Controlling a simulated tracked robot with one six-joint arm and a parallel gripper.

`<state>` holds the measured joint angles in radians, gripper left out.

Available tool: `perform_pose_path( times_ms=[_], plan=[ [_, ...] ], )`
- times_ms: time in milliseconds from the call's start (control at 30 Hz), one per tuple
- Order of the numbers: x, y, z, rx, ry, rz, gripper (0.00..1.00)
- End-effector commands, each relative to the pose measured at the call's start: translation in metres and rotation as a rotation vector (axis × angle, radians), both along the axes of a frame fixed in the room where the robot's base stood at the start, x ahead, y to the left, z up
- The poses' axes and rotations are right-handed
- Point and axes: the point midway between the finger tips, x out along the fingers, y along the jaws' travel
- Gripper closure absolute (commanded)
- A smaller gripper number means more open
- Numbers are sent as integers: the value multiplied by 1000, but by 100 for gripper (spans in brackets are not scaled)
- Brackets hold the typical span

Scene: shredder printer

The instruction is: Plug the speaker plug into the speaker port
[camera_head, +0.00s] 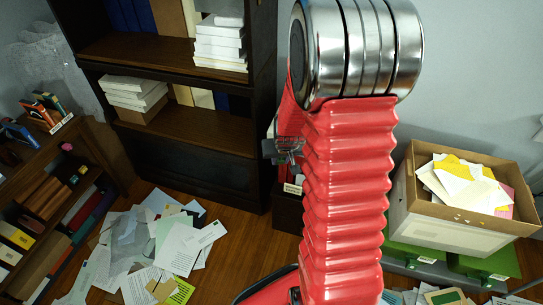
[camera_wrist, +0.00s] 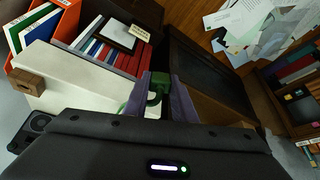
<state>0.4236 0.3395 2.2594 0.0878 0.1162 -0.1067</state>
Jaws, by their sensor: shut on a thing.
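A green plug (camera_wrist: 159,84) sits between the two fingers of my gripper (camera_wrist: 163,92) in the wrist view. The fingers are shut on it, and a green loop hangs below it between them. A black device with a round part (camera_wrist: 32,130), perhaps a speaker, shows at the left edge of the wrist view. I cannot make out the speaker port in either view. In the head view my red arm covers the centre, and the plug cannot be made out there.
Books (camera_wrist: 112,52) and an orange-red holder (camera_wrist: 62,22) stand near my gripper. A dark bookcase (camera_head: 188,135) stands behind my arm. Loose papers (camera_head: 150,245) cover the floor at left. A cardboard box of papers (camera_head: 450,212) stands at right.

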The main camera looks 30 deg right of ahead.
Motion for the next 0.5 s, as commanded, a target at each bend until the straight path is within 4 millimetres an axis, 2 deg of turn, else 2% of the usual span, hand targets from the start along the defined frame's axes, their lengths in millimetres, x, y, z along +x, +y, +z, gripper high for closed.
perform_pose_path(
  times_ms=[500],
  plan=[
    [-11, -21, -13, -22, -24, -42, 100]
  ],
)
